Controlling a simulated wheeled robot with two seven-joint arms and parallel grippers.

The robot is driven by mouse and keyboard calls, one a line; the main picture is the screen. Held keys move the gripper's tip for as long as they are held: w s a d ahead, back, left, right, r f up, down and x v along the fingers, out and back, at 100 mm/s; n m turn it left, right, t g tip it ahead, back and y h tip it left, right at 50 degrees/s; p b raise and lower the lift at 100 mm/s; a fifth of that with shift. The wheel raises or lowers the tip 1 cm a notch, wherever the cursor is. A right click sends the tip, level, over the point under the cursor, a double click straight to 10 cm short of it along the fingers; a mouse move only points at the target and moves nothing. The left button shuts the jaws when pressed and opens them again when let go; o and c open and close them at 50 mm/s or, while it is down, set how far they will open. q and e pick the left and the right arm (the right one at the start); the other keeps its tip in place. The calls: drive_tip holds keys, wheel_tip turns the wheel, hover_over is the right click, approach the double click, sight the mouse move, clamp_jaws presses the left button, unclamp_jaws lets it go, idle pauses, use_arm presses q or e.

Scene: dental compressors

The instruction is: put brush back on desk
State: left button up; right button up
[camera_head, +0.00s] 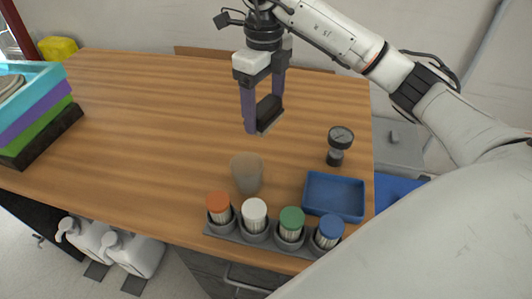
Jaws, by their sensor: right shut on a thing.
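My right gripper (263,105) hangs over the middle of the wooden desk (150,120), pointing down. Its purple fingers are shut on a dark brush (269,112). The brush is a dark block between the fingers, partly hidden by the near finger. I cannot tell whether it touches the desk top. My left gripper is not in view.
A cup (246,174), a pressure gauge (338,143) and a blue tray (334,195) stand near the front right. A rack (256,236) of several coloured-cap containers lines the front edge. Stacked trays (35,110) stand at left. The desk's middle left is clear.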

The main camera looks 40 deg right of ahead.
sight(266, 126)
drive_tip(key=f, duration=0.5)
drive_tip(key=shift+d+f, duration=0.2)
drive_tip(key=shift+f+p, duration=0.4)
drive_tip(key=shift+f, duration=1.9)
drive_tip(key=shift+f, duration=0.15)
drive_tip(key=o, duration=0.7)
drive_tip(key=shift+o, duration=0.2)
wheel_tip(266, 126, up, 12)
drive_tip(key=shift+r, duration=0.2)
